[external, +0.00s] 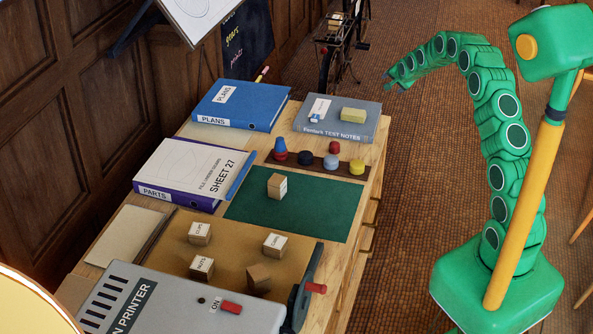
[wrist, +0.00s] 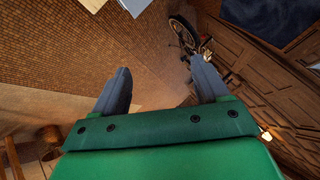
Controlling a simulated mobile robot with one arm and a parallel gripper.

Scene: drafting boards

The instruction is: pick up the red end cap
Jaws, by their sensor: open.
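A small red cap (external: 334,147) sits at the back right of a dark brown strip (external: 318,168) on the drafting table in the external view. A second red piece (external: 281,156) lies under a blue cone-shaped piece (external: 280,144) at the strip's left end. I cannot tell for sure which is the end cap. My gripper (external: 393,82) is at the end of my green arm, high to the right of the table and apart from the pieces. In the wrist view my gripper (wrist: 162,84) has its two grey fingers wide apart with nothing between them. No cap shows there.
Black (external: 305,158), pale blue (external: 331,162) and yellow (external: 357,167) pieces share the strip. A green mat (external: 310,217) with a wooden block (external: 277,186) lies in front. A grey printer (external: 190,305) fills the near end.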

